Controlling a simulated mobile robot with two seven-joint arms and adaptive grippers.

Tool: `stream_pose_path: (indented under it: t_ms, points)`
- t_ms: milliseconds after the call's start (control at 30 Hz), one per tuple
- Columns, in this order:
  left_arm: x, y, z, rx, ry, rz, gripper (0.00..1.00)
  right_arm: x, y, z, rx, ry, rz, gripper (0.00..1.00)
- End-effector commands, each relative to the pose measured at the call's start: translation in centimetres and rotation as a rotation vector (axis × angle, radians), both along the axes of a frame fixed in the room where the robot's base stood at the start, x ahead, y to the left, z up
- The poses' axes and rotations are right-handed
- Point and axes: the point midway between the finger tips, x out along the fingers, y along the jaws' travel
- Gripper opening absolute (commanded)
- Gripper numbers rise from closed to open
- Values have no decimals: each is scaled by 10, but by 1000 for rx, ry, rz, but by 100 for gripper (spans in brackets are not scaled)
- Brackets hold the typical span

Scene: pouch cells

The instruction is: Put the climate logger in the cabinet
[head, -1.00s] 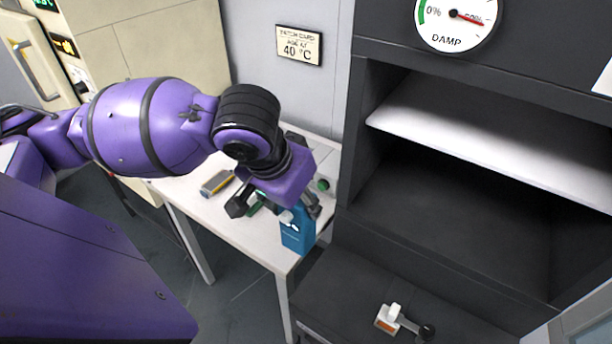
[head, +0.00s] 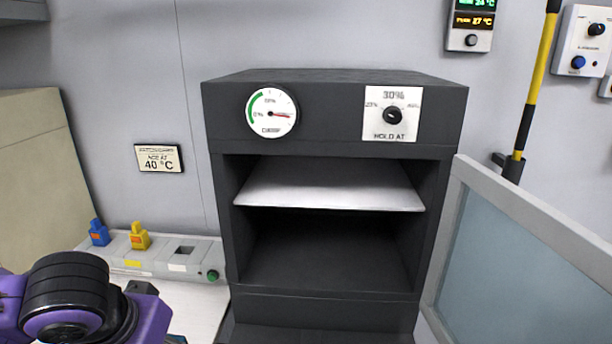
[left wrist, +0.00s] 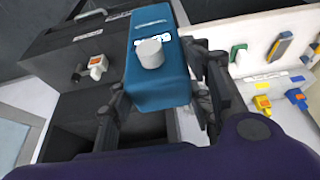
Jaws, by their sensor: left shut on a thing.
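The cabinet (head: 222,250) is a dark open-fronted box with a pale inner shelf (head: 330,186). Its glazed door (head: 515,255) stands swung open at the right. In the left wrist view my left gripper (left wrist: 162,78) is shut on a blue box (left wrist: 158,85) with a round white cap or knob. One finger shows on each side of it. Whether this box is the climate logger I cannot tell; its label is unreadable. The head view shows my left arm (head: 75,300) at lower left, with the gripper and box out of frame. My right gripper is not in view.
A grey rack (head: 110,250) on the white table holds a blue (head: 98,232) and a yellow (head: 139,236) device. Both cabinet compartments look empty.

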Motion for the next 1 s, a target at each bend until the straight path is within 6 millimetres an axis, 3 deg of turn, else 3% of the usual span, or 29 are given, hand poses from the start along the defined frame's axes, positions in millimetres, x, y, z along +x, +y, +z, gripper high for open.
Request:
stream_pose_path:
  t_ms: [67,200,433,633,800,1000]
  points:
    - [0,0,0,0,-1,0,0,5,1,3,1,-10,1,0]
    - [9,19,-7,-1,2,49,0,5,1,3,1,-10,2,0]
    - [41,14,-10,-6,-4,102,0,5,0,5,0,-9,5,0]
    - [68,-6,-7,-5,-5,119,0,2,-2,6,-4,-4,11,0]
    - [87,-35,3,-5,-6,104,0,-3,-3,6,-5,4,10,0]
    - [92,-55,12,-3,-1,80,0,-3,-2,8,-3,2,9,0]
